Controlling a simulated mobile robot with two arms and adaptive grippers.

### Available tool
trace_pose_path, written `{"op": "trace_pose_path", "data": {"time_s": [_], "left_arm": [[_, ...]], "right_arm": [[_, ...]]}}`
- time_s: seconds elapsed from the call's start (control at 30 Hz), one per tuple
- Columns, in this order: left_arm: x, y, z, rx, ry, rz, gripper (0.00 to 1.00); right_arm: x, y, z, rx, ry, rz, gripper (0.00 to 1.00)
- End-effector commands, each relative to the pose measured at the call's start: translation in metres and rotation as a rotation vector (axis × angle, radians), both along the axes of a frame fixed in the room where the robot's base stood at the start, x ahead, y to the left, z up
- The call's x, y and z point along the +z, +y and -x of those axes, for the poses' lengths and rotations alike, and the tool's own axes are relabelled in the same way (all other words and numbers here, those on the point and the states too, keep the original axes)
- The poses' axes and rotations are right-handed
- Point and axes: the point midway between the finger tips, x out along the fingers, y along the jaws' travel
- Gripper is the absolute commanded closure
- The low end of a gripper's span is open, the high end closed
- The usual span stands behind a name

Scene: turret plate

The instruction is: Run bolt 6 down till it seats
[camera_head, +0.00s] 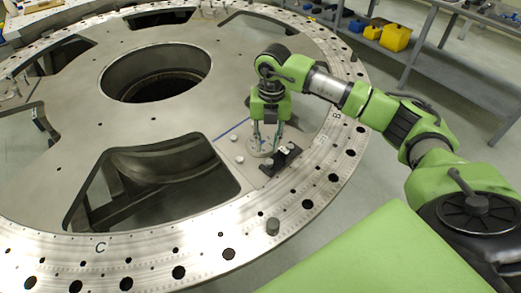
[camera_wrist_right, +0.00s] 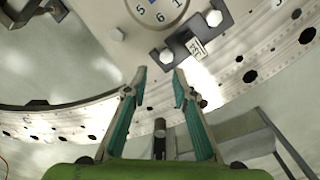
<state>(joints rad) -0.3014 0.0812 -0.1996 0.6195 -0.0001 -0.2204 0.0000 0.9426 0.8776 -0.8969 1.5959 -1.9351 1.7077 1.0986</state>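My right gripper (camera_wrist_right: 160,75) is open and empty in the wrist view, its two fingertips apart below a round disc (camera_wrist_right: 158,8) with the numerals 5, 6 and 1. A light bolt head (camera_wrist_right: 167,55) lies outward from numeral 6, beside a black bracket (camera_wrist_right: 184,50); it is just beyond the fingertips. Other bolt heads show at left (camera_wrist_right: 118,33) and right (camera_wrist_right: 213,17). Which one is bolt 6 is not marked. In the head view the right gripper (camera_head: 265,142) points down over the disc, hiding part of it. The left gripper is out of view.
The large metal turret plate (camera_head: 200,120) has several big openings and a ring of holes. Two bolts (camera_head: 233,137) (camera_head: 239,159) stand left of the gripper. Yellow bins (camera_head: 395,38) sit on a shelf at the back right.

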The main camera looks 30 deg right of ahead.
Motion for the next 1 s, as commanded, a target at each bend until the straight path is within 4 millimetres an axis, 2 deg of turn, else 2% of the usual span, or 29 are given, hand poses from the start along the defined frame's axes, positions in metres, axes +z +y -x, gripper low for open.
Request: {"op": "trace_pose_path", "data": {"time_s": [0.07,0.17,0.53,0.6,1.0], "left_arm": [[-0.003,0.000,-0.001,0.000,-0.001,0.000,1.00],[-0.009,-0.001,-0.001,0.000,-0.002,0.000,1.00],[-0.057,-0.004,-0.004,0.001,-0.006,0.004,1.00],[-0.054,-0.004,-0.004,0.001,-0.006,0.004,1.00],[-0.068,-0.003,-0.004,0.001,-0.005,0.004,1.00]], "right_arm": [[-0.002,-0.009,0.002,-0.017,0.008,0.030,0.75],[-0.011,-0.010,0.003,-0.020,0.012,0.036,0.75],[-0.081,-0.009,0.003,-0.011,0.011,0.032,0.75],[-0.072,-0.009,0.002,0.105,0.006,0.033,0.75],[-0.072,-0.009,0.003,0.691,0.000,0.035,0.75]]}}
